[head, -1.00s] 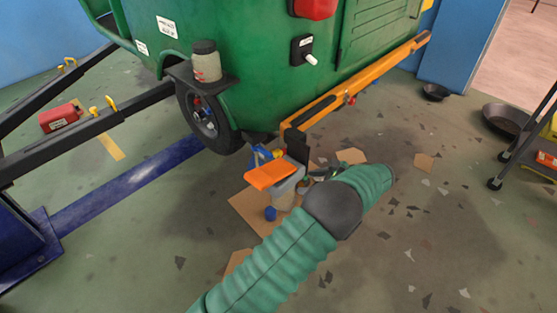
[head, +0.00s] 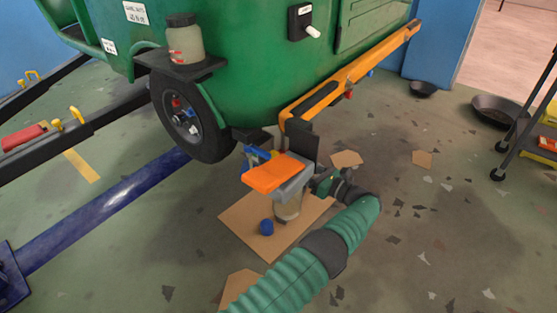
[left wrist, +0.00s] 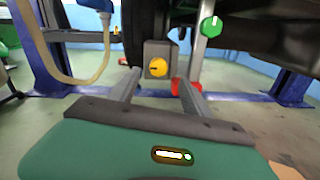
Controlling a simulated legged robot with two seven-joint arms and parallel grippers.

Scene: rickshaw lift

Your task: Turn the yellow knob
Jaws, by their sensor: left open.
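The yellow knob (left wrist: 158,68) is on a small grey box (left wrist: 152,50) in the left wrist view. My left gripper (left wrist: 157,80) is open, with one finger to the left and one to the right below the knob. The knob shows between the fingertips, and I see no contact. A green knob (left wrist: 211,28) is on a metal post up to the right. The yellow knob is hidden there. My right gripper is not in view.
A black wheel (head: 190,115) and an orange beam (head: 350,75) are close above the stand. Cardboard (head: 245,225) lies under it. A hose (left wrist: 75,75) hangs at the left in the left wrist view. A black cart and pans (head: 495,110) are at the right.

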